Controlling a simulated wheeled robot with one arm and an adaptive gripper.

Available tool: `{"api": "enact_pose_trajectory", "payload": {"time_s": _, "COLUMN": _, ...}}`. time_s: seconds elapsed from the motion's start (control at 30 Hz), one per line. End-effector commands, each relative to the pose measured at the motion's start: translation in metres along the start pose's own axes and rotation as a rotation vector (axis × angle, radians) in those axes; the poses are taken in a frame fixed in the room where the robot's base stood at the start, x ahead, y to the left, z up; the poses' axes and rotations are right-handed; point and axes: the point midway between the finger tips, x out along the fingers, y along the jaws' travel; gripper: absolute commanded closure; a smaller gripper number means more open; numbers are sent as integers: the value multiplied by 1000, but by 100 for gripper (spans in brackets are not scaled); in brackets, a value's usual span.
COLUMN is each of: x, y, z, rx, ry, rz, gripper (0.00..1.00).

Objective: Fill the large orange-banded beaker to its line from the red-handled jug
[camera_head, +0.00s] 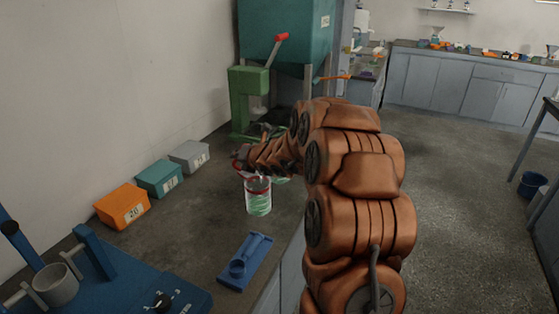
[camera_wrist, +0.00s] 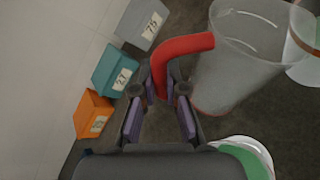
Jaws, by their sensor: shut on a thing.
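My gripper (camera_wrist: 168,92) is shut on the red handle (camera_wrist: 184,46) of a clear jug (camera_wrist: 235,65). In the head view the gripper (camera_head: 243,160) is over the bench, at the end of my outstretched arm. The jug's contents cannot be made out. Nearer, a white-rimmed vessel with green inside (camera_wrist: 245,158) is partly cut off. In the head view a clear vessel with green (camera_head: 259,200) stands below the gripper.
Orange (camera_head: 122,206), teal (camera_head: 159,178) and grey (camera_head: 189,156) labelled boxes line the wall. A blue fixture (camera_head: 245,262) lies on the near bench, with blue equipment (camera_head: 110,290) at front left. A green machine (camera_head: 248,95) stands behind my gripper. My arm hides bench to the right.

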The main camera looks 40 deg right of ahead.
Motion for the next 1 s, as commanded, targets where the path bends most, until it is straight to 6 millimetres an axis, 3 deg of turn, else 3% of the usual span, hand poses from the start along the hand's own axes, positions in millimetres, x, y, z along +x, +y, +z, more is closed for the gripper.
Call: {"api": "enact_pose_trajectory", "payload": {"time_s": 1.0, "x": 9, "y": 10, "z": -27, "rx": -193, "ry": -39, "rz": -76, "gripper": 100}}
